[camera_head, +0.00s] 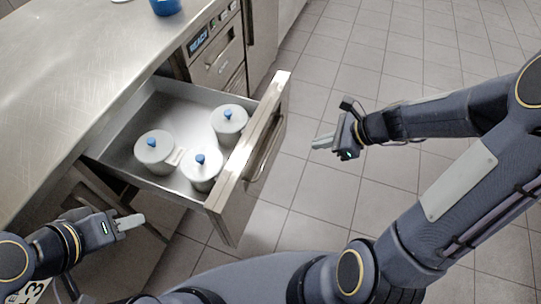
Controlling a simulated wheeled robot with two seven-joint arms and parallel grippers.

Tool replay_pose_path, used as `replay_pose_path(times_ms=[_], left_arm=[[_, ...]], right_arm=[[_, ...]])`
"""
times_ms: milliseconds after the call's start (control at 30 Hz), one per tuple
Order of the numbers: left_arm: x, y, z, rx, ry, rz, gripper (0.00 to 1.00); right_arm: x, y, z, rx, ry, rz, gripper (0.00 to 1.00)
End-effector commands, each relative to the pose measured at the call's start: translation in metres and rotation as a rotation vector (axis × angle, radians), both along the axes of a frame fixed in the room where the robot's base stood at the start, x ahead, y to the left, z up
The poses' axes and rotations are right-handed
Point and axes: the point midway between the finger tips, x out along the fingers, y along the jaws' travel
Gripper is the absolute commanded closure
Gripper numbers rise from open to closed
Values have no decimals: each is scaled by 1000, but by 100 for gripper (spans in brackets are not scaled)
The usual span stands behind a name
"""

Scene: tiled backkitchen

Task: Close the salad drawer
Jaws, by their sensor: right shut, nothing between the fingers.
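The salad drawer (117,157) is a steel drawer pulled out from under the counter. Its front panel (236,169) faces right, with a bar handle (265,149) on its outer face. Three grey lidded pots with blue knobs stand inside: one at the left (154,153), one at the front (201,172) and one at the back right (229,125). My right gripper (322,143) is shut and empty, to the right of the drawer front and apart from it. My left gripper (130,222) is below and left of the drawer, its fingers looking close together; whether they are shut is unclear.
A steel counter (70,75) runs above the drawer at the left, with a blue container (165,6) on top. An appliance with a display (208,50) sits beyond the drawer. The tiled floor (400,50) to the right is clear.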

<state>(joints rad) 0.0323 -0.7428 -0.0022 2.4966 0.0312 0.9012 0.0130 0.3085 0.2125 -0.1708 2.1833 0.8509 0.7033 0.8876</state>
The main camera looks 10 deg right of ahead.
Motion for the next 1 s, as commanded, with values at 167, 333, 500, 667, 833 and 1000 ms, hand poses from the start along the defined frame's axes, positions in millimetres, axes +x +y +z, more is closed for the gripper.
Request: replay_pose_path(times_ms=[167,333,500,667,833,1000], left_arm=[[0,0,-6,0,0,0,64],[0,0,-16,0,0,0,64],[0,0,-29,0,0,0,64],[0,0,-41,0,0,0,64],[0,0,-35,0,0,0,64],[0,0,-35,0,0,0,64]], right_arm=[[8,0,-18,31,46,-63,100],[17,17,-39,31,46,-55,100],[32,39,-66,29,46,-53,100],[45,58,-88,29,44,-53,100],[59,79,-81,28,41,-52,100],[65,88,-81,28,41,-54,100]])
